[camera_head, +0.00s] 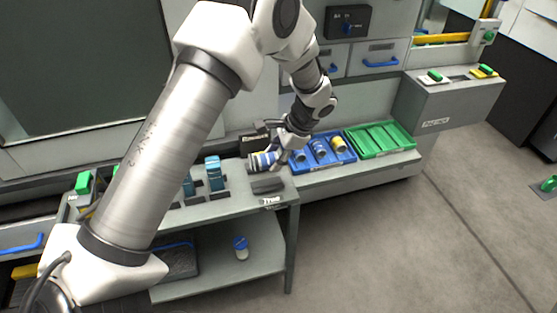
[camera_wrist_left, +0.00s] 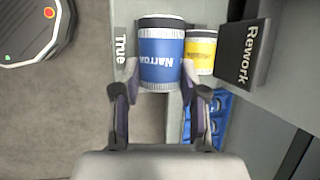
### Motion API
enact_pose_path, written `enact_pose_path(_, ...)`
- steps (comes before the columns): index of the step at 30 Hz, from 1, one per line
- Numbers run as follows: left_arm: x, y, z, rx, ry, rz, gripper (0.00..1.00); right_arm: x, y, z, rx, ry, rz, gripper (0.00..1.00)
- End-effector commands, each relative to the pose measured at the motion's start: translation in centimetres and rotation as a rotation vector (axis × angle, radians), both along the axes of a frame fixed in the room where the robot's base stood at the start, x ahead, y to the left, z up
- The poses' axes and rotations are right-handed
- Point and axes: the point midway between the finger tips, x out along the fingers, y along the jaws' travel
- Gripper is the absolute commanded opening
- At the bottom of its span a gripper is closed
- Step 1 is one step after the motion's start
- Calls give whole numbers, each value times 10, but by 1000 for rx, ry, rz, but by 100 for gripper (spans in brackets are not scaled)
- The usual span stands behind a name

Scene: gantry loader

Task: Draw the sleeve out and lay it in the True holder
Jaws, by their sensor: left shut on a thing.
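In the left wrist view a blue sleeve (camera_wrist_left: 160,62) with ribbed pale bands and the word "Narrow" lies between the fingers of my left gripper (camera_wrist_left: 160,84), which is shut on it. In the head view my left gripper (camera_head: 281,160) is low over the bench, beside striped blue and yellow cylinders. The True label (camera_wrist_left: 120,48) is just left of the sleeve in the wrist view; a small label plate (camera_head: 271,201) shows on the bench front. What lies beneath the sleeve is hidden. My right gripper is not in view.
A yellow cylinder (camera_wrist_left: 200,50) and a dark Rework block (camera_wrist_left: 243,50) are close on the sleeve's right. A blue tray (camera_head: 347,158) holding several cylinders and an empty-looking green tray (camera_head: 408,143) stand right of my gripper. Upright blue pieces (camera_head: 213,172) stand left.

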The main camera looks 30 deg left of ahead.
Motion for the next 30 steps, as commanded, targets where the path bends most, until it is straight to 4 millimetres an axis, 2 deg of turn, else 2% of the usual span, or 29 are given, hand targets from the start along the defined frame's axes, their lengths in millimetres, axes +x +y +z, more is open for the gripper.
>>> enact_pose_path(1, 0, 0, -12, 0, 0, 0, 0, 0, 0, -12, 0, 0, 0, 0)
enact_pose_path(11, 0, -1, -59, 0, 0, 2, 0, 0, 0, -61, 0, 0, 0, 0)
enact_pose_path(18, 0, -1, -73, 0, 0, 2, 0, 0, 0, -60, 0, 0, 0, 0)
enact_pose_path(26, 0, -1, -75, 0, 1, 4, 0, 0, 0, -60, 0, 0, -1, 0)
enact_pose_path(27, 0, -1, -75, -1, 1, 4, 56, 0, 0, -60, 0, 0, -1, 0)
enact_pose_path(28, 0, -1, -75, -1, 1, 4, 67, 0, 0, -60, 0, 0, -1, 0)
enact_pose_path(29, 0, -1, -75, -1, 1, 4, 72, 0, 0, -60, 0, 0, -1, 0)
enact_pose_path(30, 0, -1, -75, -1, 1, 4, 72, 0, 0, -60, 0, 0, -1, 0)
